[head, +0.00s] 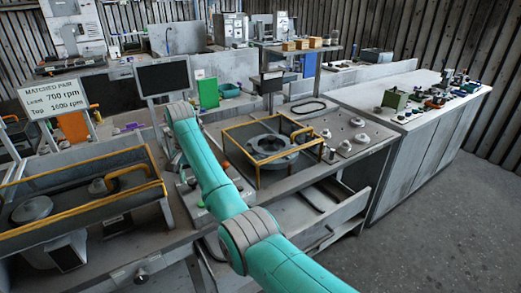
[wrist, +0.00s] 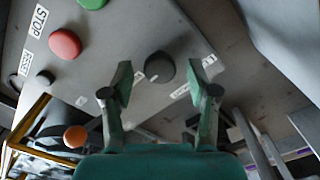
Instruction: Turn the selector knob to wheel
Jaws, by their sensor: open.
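The selector knob (wrist: 159,67), round and dark with a small light mark on its left side, stands on a grey control panel (wrist: 120,45) in the wrist view. My gripper (wrist: 159,84) is open, with one green-padded finger on each side of the knob and a gap on both sides. The knob appears just beyond the fingertips, and I see no contact. A small label (wrist: 180,92) lies beside the knob and another (wrist: 209,60) to its right; their words are too small to read. In the head view, my arm largely hides the knob and gripper.
A red button (wrist: 65,44) by a STOP label, a green button (wrist: 92,3) and a small black button (wrist: 45,77) by RESET share the panel. An orange ball (wrist: 75,136) is near the left finger. A yellow-railed fixture (head: 270,146) stands right of my arm.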

